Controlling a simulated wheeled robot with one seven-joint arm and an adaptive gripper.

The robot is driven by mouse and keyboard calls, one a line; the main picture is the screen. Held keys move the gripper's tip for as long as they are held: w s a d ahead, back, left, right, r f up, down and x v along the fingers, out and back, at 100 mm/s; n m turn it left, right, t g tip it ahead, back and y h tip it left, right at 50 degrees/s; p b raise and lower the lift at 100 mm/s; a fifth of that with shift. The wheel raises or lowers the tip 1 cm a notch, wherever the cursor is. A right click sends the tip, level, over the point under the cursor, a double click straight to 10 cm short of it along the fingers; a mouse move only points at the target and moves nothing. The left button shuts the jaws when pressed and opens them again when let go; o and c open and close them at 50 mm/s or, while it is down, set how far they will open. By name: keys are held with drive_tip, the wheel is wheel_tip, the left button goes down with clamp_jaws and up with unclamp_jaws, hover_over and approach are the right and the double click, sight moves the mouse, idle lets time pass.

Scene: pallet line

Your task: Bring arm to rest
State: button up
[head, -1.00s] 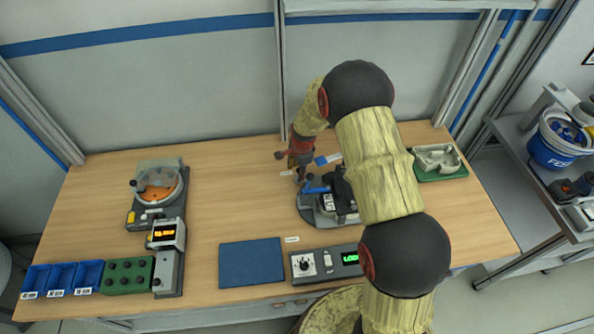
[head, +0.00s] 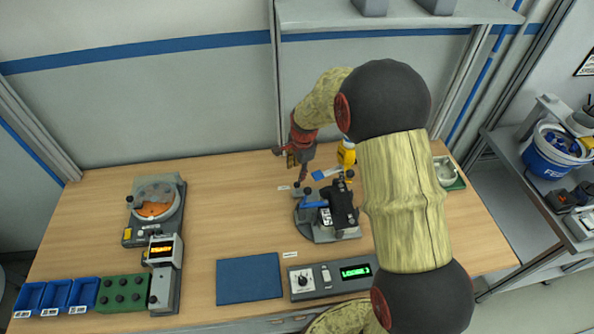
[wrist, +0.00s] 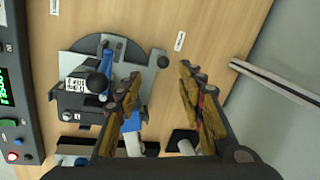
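My gripper (head: 303,168) hangs from my bent arm above the back middle of the wooden bench, left of and behind the clamp fixture. In the wrist view its two brown, ridged fingers (wrist: 162,76) stand apart with nothing held between them. The dark fixture (head: 338,212) with a blue lever and a round grey base stands on the bench below. It also shows in the wrist view (wrist: 75,97), apart from the fingers in depth as far as I can tell. My upper arm hides part of the bench's right side.
A control box with a green display (head: 333,278) and a blue mat (head: 249,278) lie at the front. A dial device (head: 155,205), green block (head: 123,294) and blue bins (head: 57,296) stand left. A yellow bottle (head: 346,154) stands behind the fixture. A shelf (head: 400,17) overhangs the back.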

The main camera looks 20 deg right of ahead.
drive_tip(key=s+a+r+n+t+b, duration=0.25)
drive_tip(key=s+r+n+b, duration=0.5)
drive_tip(key=s+r, duration=0.65)
drive_tip(key=s+a+n+b, duration=0.2)
drive_tip(key=s+n+b, duration=0.3)
drive_tip(key=s, duration=1.4)
drive_tip(key=n+t, duration=0.1)
drive_tip(key=n, duration=0.3)
drive_tip(key=shift+a+b, duration=0.2)
drive_tip(key=shift+b, duration=0.1)
drive_tip(key=shift+d, duration=0.1)
